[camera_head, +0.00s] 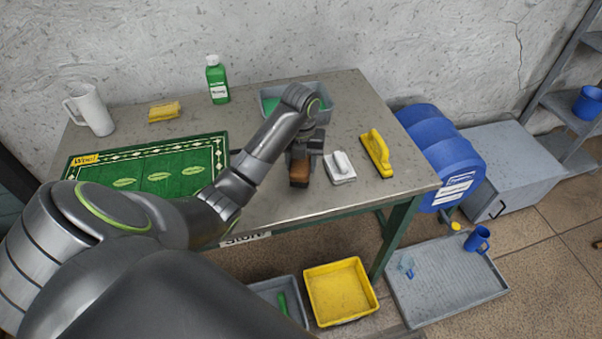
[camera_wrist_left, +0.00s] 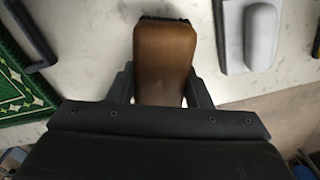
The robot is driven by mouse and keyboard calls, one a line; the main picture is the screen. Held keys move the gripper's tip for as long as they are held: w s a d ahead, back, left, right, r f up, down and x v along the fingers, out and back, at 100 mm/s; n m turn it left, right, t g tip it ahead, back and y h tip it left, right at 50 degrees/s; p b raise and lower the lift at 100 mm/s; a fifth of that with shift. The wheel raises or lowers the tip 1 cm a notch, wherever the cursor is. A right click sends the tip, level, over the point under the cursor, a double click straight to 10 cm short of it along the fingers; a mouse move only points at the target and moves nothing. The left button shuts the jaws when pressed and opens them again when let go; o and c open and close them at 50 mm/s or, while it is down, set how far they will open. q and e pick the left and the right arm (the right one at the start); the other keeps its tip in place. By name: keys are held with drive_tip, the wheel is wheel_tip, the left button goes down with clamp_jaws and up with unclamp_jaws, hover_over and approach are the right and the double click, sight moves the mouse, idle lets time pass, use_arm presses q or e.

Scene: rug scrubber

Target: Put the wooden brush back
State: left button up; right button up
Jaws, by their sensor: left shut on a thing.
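The wooden brush (camera_head: 299,174) is brown and is at the front part of the table, left of a white-grey brush. My left gripper (camera_head: 304,150) reaches down over it and is shut on it. In the left wrist view the brush's brown wooden back (camera_wrist_left: 165,62) lies between the two dark fingers (camera_wrist_left: 160,90). Dark bristles show at its far end. I cannot tell whether it touches the table. My right gripper is not in view.
A white-grey brush (camera_head: 340,167) and a yellow brush (camera_head: 376,152) stand to the right on the table (camera_head: 300,205). A green rug (camera_head: 150,165) lies left. A grey tub (camera_head: 325,98) is behind.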

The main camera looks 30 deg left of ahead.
use_arm(q)
drive_tip(key=shift+f, duration=1.4)
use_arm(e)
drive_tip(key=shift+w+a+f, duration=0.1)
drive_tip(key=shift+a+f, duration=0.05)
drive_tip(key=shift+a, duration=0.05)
use_arm(q)
drive_tip(key=shift+f, duration=0.1)
drive_tip(key=o, duration=1.1)
drive_tip(key=shift+r+p, duration=0.3)
drive_tip(key=shift+r, duration=0.05)
wheel_tip(320, 180, up, 4)
drive_tip(key=shift+f+p, duration=0.2)
drive_tip(key=shift+p, duration=0.5)
wheel_tip(320, 180, up, 8)
drive_tip(key=p, duration=0.8)
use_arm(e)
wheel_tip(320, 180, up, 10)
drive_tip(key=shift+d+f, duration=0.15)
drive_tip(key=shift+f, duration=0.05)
